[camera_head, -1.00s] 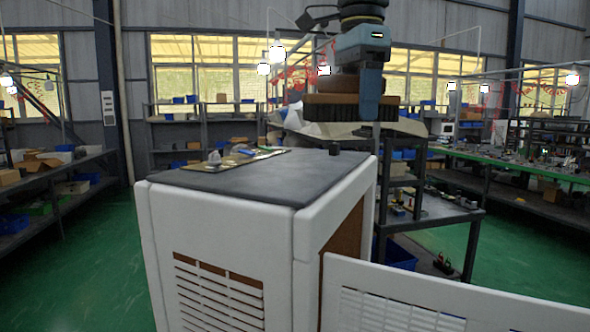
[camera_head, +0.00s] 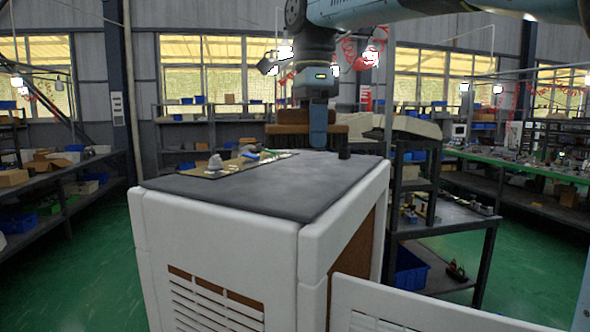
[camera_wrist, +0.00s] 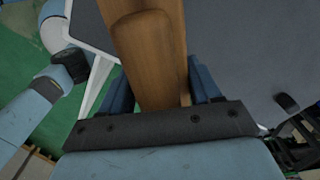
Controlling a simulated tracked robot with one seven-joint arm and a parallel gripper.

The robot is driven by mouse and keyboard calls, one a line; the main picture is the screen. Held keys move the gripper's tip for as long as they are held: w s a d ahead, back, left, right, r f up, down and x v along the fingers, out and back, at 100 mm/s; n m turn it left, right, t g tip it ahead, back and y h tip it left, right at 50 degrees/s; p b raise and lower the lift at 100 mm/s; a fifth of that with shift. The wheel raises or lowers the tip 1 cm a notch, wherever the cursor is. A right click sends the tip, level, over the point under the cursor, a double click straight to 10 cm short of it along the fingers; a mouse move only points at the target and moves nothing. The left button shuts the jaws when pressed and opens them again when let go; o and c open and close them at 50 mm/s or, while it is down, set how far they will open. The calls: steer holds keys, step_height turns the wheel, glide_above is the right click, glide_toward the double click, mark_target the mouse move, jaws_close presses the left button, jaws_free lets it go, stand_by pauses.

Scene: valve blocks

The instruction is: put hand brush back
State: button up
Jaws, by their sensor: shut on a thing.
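The hand brush (camera_head: 287,129) has a brown wooden body; in the head view it is level above the far part of the cabinet's dark top (camera_head: 265,195). My gripper (camera_head: 318,140) points down and is shut on the brush. In the wrist view, the wooden handle (camera_wrist: 150,55) runs between the blue fingers of my gripper (camera_wrist: 160,90).
A flat board (camera_head: 235,164) with small parts lies at the left of the cabinet top. The near top is clear. A dark shelf rack (camera_head: 440,215) stands to the right, and a white panel (camera_head: 400,308) at front right.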

glide_above(295, 183)
steer(key=f, duration=0.4)
steer(key=shift+s+d+f, duration=0.2)
steer(key=shift+a+f, duration=0.15)
steer(key=shift+f, duration=1.6)
steer(key=o, duration=1.4)
steer(key=shift+w, duration=0.1)
step_height(295, 183, up, 12)
